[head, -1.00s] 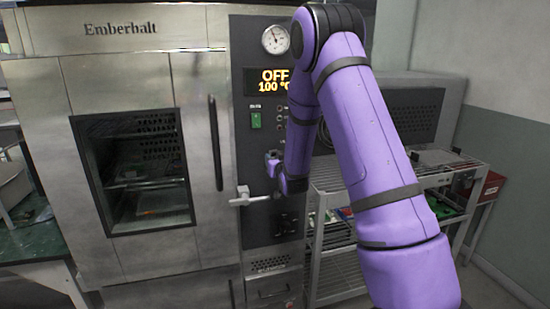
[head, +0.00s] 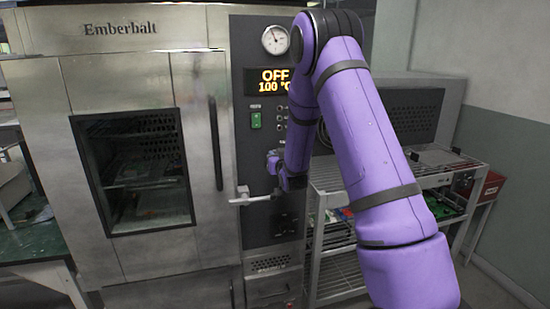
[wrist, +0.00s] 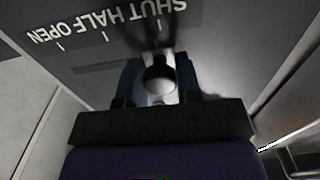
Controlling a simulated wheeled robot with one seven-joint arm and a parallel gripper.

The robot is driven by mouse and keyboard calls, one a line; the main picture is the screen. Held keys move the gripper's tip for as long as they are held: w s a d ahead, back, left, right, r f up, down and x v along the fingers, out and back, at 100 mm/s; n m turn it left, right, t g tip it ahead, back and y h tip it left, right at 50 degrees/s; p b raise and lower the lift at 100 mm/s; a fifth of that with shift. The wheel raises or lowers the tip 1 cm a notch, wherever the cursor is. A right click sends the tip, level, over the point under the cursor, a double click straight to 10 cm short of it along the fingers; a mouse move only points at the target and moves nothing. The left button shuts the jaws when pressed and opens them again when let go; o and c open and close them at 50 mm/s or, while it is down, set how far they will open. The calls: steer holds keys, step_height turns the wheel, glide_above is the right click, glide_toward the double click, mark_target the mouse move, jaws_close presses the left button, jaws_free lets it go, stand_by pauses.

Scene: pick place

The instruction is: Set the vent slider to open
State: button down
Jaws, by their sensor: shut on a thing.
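My gripper is shut on the knob. The knob's dark stem meets the panel near the tick under SHUT. The scale label (wrist: 105,20) reads SHUT, HALF, OPEN, appearing upside down, with OPEN at the left. A dark slot (wrist: 95,68) runs left from the knob, toward the OPEN side. In the head view my gripper (head: 278,170) is at the oven's dark control panel (head: 258,222), and my arm and gripper hide the slider.
The oven door (head: 90,85) is closed, with a vertical handle (head: 215,145). A metal lever (head: 248,199) sticks out just below and left of my gripper. The display (head: 270,81) reads OFF, 100 °C. A metal rack (head: 330,190) stands close at the right.

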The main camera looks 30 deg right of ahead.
steer(key=s+d, duration=0.2)
steer(key=d, duration=0.7)
steer(key=shift+s+d, duration=0.25)
steer(key=shift+s, duration=0.1)
steer(key=c, duration=0.8)
jaws_free()
steer(key=shift+d, duration=0.15)
steer(key=v, duration=1.1)
steer(key=shift+w+r, duration=0.1)
